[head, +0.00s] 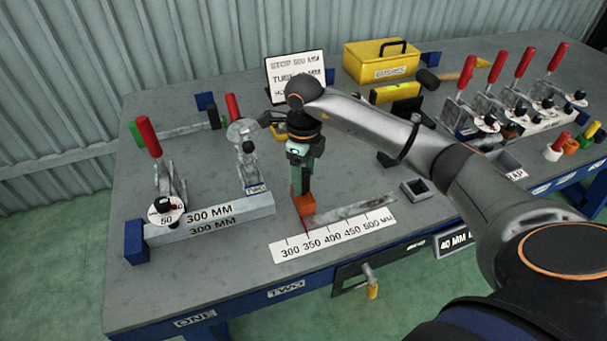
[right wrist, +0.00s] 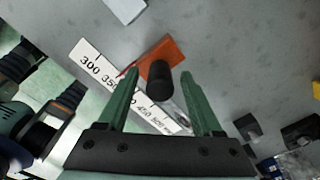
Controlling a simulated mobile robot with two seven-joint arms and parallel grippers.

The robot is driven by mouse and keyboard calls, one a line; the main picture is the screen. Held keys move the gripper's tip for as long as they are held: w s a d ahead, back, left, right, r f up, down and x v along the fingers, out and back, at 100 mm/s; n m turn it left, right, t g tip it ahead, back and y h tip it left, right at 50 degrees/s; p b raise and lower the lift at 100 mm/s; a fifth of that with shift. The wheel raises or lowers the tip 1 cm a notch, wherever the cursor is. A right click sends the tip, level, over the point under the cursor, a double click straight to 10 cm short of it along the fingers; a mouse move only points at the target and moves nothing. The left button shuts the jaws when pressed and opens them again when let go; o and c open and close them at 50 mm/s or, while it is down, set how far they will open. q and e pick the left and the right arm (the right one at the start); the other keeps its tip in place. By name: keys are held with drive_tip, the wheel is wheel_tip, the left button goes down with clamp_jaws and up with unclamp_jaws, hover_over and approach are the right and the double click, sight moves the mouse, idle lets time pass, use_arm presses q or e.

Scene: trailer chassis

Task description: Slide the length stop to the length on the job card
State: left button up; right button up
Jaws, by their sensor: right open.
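The orange length stop (head: 303,203) sits at the left end of a grey rail (head: 350,212), behind the 300 and 350 marks of a white scale (head: 333,233). The scale reads 300 to 500 mm and also shows in the right wrist view (right wrist: 98,68). There the stop (right wrist: 172,50) carries a black knob (right wrist: 160,82). My right gripper (head: 300,180) points down over the stop. Its open green fingers (right wrist: 159,78) stand on both sides of the knob. The job card (head: 295,72) has a top line starting STOP; its figure is blurred and my arm hides its lower part.
Left of the stop, a grey block marked 300 MM (head: 210,217) and a red-handled clamp (head: 150,138) stand on the table. A small dark square block (head: 414,190) lies near the rail's right end. A yellow toolbox (head: 380,62) and several red-handled clamps stand farther back.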

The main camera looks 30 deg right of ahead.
clamp_jaws()
idle(0.6)
idle(0.9)
